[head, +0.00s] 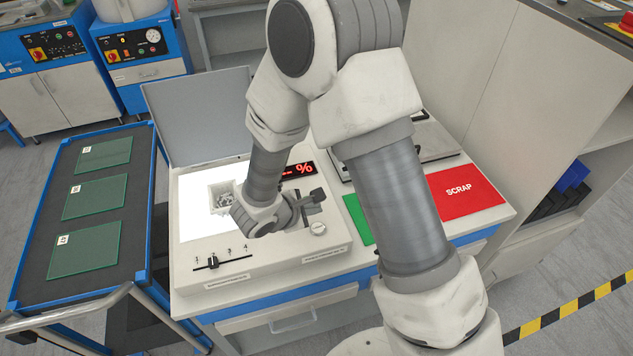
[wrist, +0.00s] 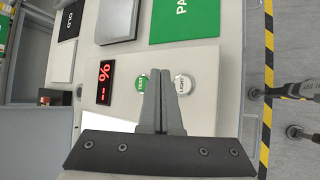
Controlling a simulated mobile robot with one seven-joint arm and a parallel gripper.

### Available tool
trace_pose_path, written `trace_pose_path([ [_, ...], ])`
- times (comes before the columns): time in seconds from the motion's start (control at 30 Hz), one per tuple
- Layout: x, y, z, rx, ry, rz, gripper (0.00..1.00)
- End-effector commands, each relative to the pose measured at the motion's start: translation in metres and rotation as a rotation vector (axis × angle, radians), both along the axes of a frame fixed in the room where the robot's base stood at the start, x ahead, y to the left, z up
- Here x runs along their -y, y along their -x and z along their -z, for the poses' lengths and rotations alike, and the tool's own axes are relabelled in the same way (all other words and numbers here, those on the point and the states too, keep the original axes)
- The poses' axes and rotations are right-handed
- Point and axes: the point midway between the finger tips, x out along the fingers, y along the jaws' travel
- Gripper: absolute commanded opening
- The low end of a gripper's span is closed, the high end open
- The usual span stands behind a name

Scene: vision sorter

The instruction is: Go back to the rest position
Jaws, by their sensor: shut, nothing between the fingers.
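My gripper (head: 312,199) is above the front right part of the vision sorter (head: 262,266), close to its round knob. In the wrist view my gripper (wrist: 161,72) has its two fingers together with nothing between them. Below it in that view are a green TEST button (wrist: 141,82) and a white LIGHT button (wrist: 183,84). A red % display (head: 298,170) sits behind the gripper. My arm hides part of the sorter's middle.
A blue trolley (head: 152,190) with several green glass plates (head: 93,198) stands at the left. A red SCRAP area (head: 466,190) and a green PASS area (head: 357,219) lie right of the sorter. A tall grey cabinet (head: 540,90) stands at the right.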

Motion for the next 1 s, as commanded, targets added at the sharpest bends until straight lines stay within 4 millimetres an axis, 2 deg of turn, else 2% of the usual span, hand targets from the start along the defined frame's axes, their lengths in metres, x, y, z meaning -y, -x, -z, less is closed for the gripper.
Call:
trace_pose_path([
  [0.17, 0.001, 0.0, -0.001, 0.002, -0.001, 0.003, 0.0],
  [0.27, 0.008, -0.002, -0.011, 0.013, -0.006, 0.037, 0.0],
  [0.37, 0.026, -0.003, -0.034, 0.036, -0.02, 0.119, 0.0],
  [0.43, 0.045, -0.002, -0.057, 0.059, -0.039, 0.203, 0.0],
  [0.57, 0.079, 0.009, -0.098, 0.097, -0.091, 0.381, 0.0],
  [0.8, 0.129, 0.046, -0.158, 0.156, -0.243, 0.689, 0.0],
  [1.0, 0.153, 0.084, -0.195, 0.194, -0.422, 0.918, 0.0],
])
